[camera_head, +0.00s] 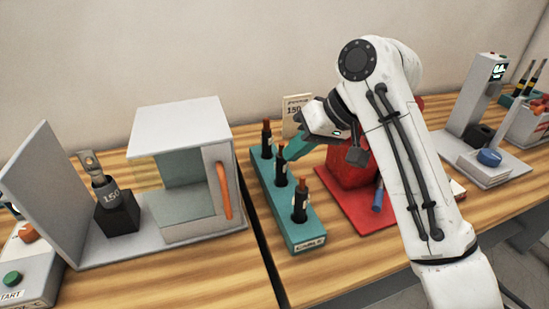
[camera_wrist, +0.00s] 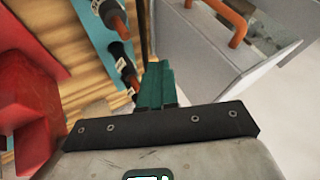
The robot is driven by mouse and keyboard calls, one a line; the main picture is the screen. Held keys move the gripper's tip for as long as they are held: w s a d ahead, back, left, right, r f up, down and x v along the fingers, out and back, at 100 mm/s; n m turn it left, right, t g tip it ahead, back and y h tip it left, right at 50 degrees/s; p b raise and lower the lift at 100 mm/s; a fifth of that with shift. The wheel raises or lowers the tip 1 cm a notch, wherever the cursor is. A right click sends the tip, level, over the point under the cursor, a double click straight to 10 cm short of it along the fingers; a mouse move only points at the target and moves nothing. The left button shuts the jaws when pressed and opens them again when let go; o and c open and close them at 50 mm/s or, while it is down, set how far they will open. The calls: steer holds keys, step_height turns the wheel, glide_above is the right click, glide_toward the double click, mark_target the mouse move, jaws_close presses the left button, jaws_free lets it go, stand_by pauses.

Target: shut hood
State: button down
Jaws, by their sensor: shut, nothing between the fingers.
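The hood (camera_head: 185,128) is a light grey box with a clear window and an orange handle (camera_head: 224,190) on its right front edge. It stands at the right of its base (camera_head: 115,247), apart from the upright grey end wall (camera_head: 55,185). A dark bushing marked 150 (camera_head: 117,205) stands uncovered in the gap between them. My gripper (camera_head: 290,152) has teal fingers, shut and empty, over the teal cable rack, to the right of the hood. In the wrist view, the shut fingers (camera_wrist: 156,84) point toward the hood (camera_wrist: 205,45), with the handle (camera_wrist: 238,22) at upper right.
The teal rack (camera_head: 305,243) with several dark cable ends stands just right of the hood. A red block (camera_head: 345,168) on a red plate is behind my arm. A grey box with a green START button (camera_head: 12,278) is at lower left. Bare wood lies before the hood.

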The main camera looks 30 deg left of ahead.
mark_target(154, 194)
steer(key=s+a+f+p, duration=0.2)
steer(key=s+a+f, duration=0.2)
steer(key=a+f, duration=0.3)
steer(key=shift+a+f, duration=0.2)
steer(key=shift+a, duration=0.4)
steer(key=shift+s, duration=0.2)
steer(key=s+a+p, duration=0.2)
steer(key=s+a, duration=0.2)
steer(key=s, duration=0.1)
steer(key=s+a+p, duration=0.2)
steer(key=s+a, duration=0.2)
steer(key=s+a+p, duration=0.1)
steer(key=s+a, duration=0.3)
steer(key=s, duration=0.1)
steer(key=shift+s+a+p, duration=0.25)
steer(key=shift+s+p, duration=0.1)
steer(key=shift+p, duration=0.05)
